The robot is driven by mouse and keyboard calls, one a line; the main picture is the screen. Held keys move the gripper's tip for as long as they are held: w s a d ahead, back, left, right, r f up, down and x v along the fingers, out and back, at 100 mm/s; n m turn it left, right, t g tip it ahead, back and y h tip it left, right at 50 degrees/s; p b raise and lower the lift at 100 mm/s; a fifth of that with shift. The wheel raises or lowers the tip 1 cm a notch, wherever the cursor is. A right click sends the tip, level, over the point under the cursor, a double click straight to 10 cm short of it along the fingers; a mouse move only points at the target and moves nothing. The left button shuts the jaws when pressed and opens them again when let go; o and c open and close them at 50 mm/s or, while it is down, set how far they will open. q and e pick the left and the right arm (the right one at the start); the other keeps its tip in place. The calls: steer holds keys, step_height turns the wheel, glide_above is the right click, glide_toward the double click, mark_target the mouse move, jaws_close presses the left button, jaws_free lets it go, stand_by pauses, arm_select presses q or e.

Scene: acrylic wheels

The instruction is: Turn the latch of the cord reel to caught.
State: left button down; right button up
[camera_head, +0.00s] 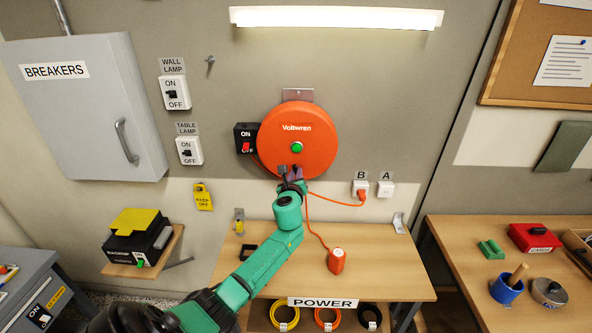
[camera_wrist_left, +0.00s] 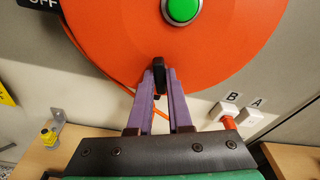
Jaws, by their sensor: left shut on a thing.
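The cord reel (camera_head: 296,142) is a round orange disc marked Voltwren on the wall, with a green button (camera_head: 296,147) at its centre. It fills the top of the left wrist view (camera_wrist_left: 215,50). The latch (camera_wrist_left: 159,64) is a small black piece at the reel's lower edge, standing roughly upright in the left wrist view. My left gripper (camera_head: 290,173) is shut on it, with the purple fingers on either side. The fingers hide part of the latch, and I cannot tell whether it is caught. My right gripper is not in view.
A black switch box (camera_head: 246,138) with a red rocker adjoins the reel's left side. An orange cord runs to a plug (camera_head: 362,195) in socket B and to an orange connector (camera_head: 337,261) on the bench (camera_head: 390,272). Socket A (camera_head: 386,189) is empty.

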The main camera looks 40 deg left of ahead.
arm_select(q)
steer(key=m+p, duration=0.2)
steer(key=m, duration=0.1)
steer(key=shift+g+y, duration=0.3)
steer(key=c, duration=1.1)
jaws_free()
steer(key=shift+d+m, duration=0.1)
steer(key=shift+m, duration=0.3)
steer(key=o, duration=0.4)
steer(key=shift+d, duration=0.1)
steer(key=v, duration=0.4)
steer(key=f+v, duration=0.1)
steer(key=v, duration=0.1)
steer(key=shift+s+d, duration=0.2)
steer(key=shift+s, duration=0.25)
